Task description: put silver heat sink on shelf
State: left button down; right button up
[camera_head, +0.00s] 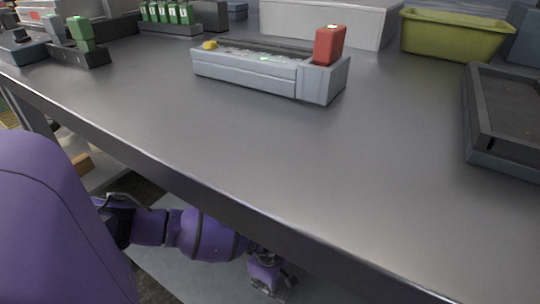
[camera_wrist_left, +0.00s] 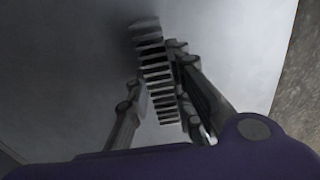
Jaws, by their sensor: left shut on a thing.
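The silver heat sink (camera_wrist_left: 155,72) is a finned block in the left wrist view. It sits between the two fingers of my left gripper (camera_wrist_left: 160,88), which is shut on it. A pale grey flat surface lies behind it, with a dark shadow near its far end. In the head view my left gripper (camera_head: 268,280) is low, below the table's front edge, over a grey surface that appears to be the lower shelf (camera_head: 190,275). The heat sink cannot be made out in the head view. My right gripper is not seen.
The grey table (camera_head: 300,150) has its front edge above my left arm. On it stand a grey device with a red block (camera_head: 329,45), a green bin (camera_head: 455,35), a dark tray (camera_head: 500,153) and several green parts (camera_head: 165,12). The table's middle is clear.

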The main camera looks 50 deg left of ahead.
pick_arm(q)
jog(key=shift+r, duration=0.1)
jog(key=c, duration=1.6)
grip_release()
jog(key=shift+o, duration=0.2)
jog(key=shift+r, duration=0.25)
notch_tip(320, 180, up, 12)
jog(key=p, duration=0.4)
jog(key=shift+f, duration=0.2)
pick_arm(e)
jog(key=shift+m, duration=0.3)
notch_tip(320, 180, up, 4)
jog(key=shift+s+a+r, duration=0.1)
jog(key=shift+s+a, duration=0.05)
